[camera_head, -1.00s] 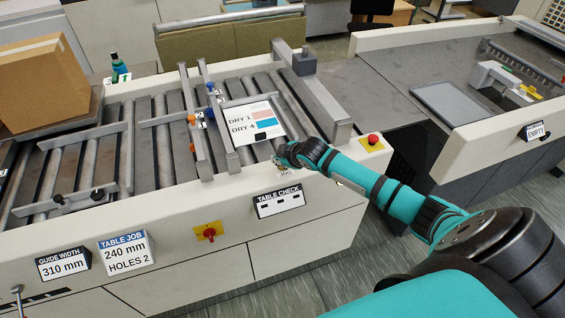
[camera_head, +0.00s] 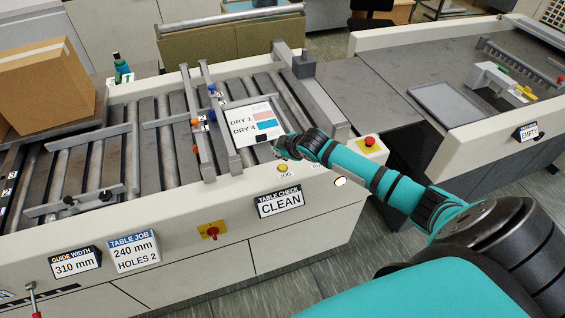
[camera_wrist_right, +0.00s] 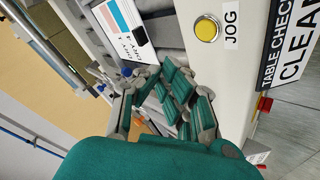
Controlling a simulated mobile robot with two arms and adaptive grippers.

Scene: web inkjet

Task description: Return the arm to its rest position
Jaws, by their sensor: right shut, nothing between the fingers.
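My right arm reaches in from the lower right of the head view. Its right gripper (camera_head: 281,150) is beside the near edge of the roller table, just above the yellow JOG button (camera_head: 283,168). The gripper also shows in the wrist view (camera_wrist_right: 165,98), its green-padded fingers drawn in and empty. In that view the JOG button (camera_wrist_right: 206,29) stands clear of the fingers. My left gripper is not in view.
A printed sheet marked DRY 1 and DRY 4 (camera_head: 248,112) lies on the rollers close behind the gripper. A red button (camera_head: 369,141) is on the table's right corner. A cardboard box (camera_head: 42,92) stands at the left. Open floor (camera_head: 320,262) lies in front of the machine.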

